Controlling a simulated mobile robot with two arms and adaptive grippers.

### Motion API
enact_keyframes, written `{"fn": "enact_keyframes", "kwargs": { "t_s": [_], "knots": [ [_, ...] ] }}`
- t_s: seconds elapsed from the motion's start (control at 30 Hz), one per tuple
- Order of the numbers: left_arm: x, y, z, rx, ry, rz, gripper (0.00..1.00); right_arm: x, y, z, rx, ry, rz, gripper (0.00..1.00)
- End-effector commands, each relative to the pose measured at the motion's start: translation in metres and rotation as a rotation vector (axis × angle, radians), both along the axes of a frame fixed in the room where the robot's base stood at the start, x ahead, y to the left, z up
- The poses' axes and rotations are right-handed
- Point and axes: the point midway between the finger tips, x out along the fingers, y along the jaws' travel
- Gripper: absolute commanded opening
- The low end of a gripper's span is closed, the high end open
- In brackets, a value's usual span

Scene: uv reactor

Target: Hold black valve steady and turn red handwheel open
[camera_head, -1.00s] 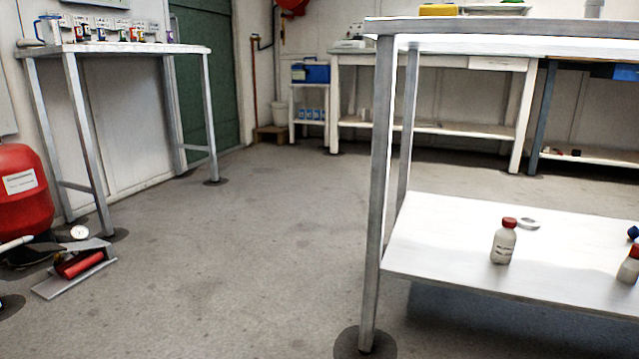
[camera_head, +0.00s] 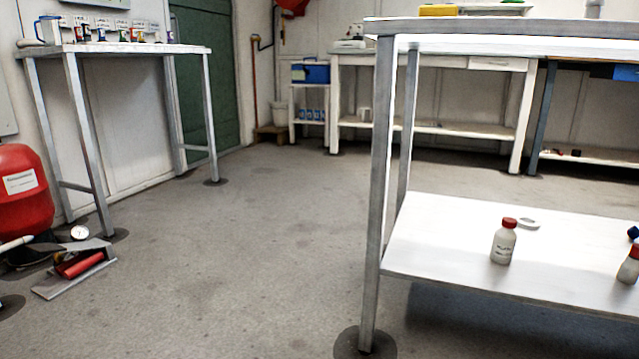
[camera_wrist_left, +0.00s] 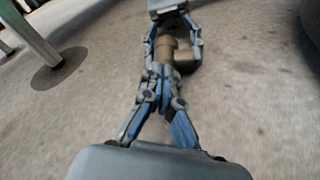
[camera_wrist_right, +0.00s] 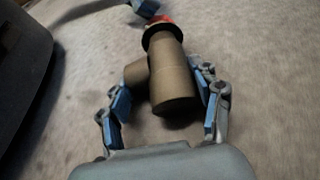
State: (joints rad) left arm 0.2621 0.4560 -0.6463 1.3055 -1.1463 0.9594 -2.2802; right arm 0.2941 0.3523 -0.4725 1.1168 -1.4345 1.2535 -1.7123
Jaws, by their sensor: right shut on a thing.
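The valve (camera_wrist_right: 173,85) is a brown, brass-like body with a side branch and a dark collar in the right wrist view; it does not look black. The red handwheel (camera_wrist_right: 160,20) sits at its far end. My right gripper (camera_wrist_right: 165,100) is shut on the valve, a finger on either side. In the left wrist view the valve (camera_wrist_left: 184,57) is between my right gripper's fingers (camera_wrist_left: 176,45). My left gripper (camera_wrist_left: 165,90) has its fingers drawn together just below it; no handwheel shows between them. A blue left fingertip (camera_wrist_right: 146,8) is beside the handwheel. The head view shows neither gripper.
A grey metal table leg (camera_wrist_left: 38,35) stands at upper left in the left wrist view. In the head view, a steel table (camera_head: 440,290) with bottles on its lower shelf (camera_head: 450,230) is at right. A red tank (camera_head: 22,190) is at left.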

Motion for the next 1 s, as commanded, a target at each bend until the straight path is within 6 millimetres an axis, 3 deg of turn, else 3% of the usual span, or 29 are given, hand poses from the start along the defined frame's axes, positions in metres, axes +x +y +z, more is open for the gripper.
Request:
{"fn": "enact_keyframes", "kwargs": {
  "t_s": [0.37,0.8,1.0],
  "knots": [
    [-0.001,0.005,0.006,0.007,0.001,0.004,0.0,-0.001,0.001,0.001,0.003,0.001,0.004,0.22],
    [-0.002,0.054,0.008,0.004,0.001,0.003,0.0,0.0,0.0,0.001,0.002,-0.001,0.001,0.22],
    [-0.002,0.061,0.009,0.003,0.001,0.001,0.0,0.0,0.0,0.001,0.002,-0.001,0.0,0.22]
  ]
}}
